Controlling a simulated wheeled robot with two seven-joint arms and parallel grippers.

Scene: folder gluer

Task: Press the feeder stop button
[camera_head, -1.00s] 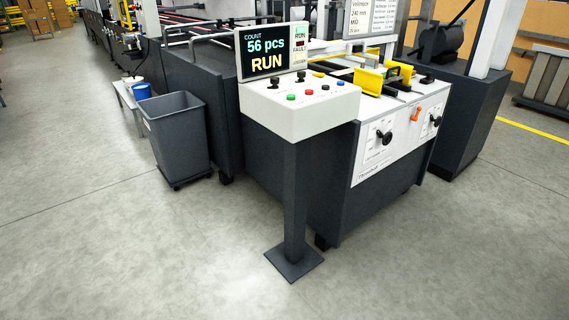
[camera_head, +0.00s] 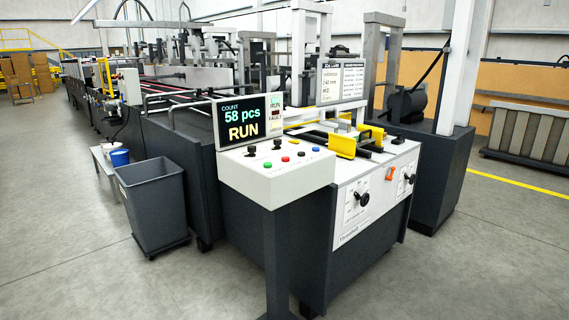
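The control panel (camera_head: 262,185) is a white box on a dark post in the middle of the view. The labels by the buttons are too small to read, so I cannot tell which is marked feeder stop. The display (camera_head: 245,121) behind the buttons reads "58 pcs" and "RUN". Neither of my grippers is in view.
A grey bin (camera_head: 153,205) stands on the floor left of the panel. The white-topped machine end (camera_head: 375,195), with black handles and an orange lever (camera_head: 390,174), is at its right. The floor (camera_head: 70,235) at the front left is clear.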

